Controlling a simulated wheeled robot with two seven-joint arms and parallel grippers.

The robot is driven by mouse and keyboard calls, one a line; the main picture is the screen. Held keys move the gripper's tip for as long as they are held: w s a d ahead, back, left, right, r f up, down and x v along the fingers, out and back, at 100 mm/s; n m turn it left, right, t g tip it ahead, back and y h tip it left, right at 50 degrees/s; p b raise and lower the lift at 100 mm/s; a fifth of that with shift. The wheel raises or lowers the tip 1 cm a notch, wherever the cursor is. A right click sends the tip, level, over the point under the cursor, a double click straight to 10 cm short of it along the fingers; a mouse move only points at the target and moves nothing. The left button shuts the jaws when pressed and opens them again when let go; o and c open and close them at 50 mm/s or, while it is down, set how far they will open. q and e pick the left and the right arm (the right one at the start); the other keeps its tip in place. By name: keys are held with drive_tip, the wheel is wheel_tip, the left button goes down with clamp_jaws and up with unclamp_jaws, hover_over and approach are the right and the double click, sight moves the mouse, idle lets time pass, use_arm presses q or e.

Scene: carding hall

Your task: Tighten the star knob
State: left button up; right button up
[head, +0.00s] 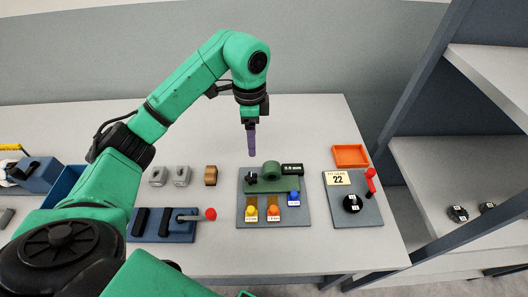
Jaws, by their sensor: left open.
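A grey board (245,219) on the table carries a green fixture (285,184) with a small dark knob (251,177) at its left end. This knob looks like the star knob, but it is too small to make out its shape. A black round knob (352,203) sits on another grey board (370,213) to the right. My left gripper (252,153) points down with its purple fingers above and behind the green fixture, apart from it. It is open and nothing shows between its fingers. My right gripper is out of view.
The right board has a red lever (370,181). An orange tray (350,155) lies behind it. A blue fixture (170,234) with a red-ended lever stands left. Shelves (440,160) rise at right.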

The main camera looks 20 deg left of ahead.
sight(251, 177)
use_arm(q)
drive_tip(key=s+f, duration=0.2)
drive_tip(key=f, duration=0.1)
drive_tip(key=s+f, duration=0.1)
drive_tip(key=f, duration=0.1)
drive_tip(key=shift+s+f, duration=0.15)
drive_tip(key=shift+s, duration=0.15)
drive_tip(key=f, duration=0.2)
drive_tip(key=w+f+p, duration=0.1)
drive_tip(key=f, duration=0.2)
drive_tip(key=shift+p, duration=0.3)
drive_tip(key=f, duration=0.2)
drive_tip(key=shift+w+f, duration=0.25)
drive_tip(key=shift+f, duration=0.1)
drive_tip(key=shift+s+f, duration=0.1)
drive_tip(key=shift+f, duration=0.2)
drive_tip(key=shift+s, duration=0.15)
drive_tip(key=shift+c, duration=0.9)
clamp_jaws()
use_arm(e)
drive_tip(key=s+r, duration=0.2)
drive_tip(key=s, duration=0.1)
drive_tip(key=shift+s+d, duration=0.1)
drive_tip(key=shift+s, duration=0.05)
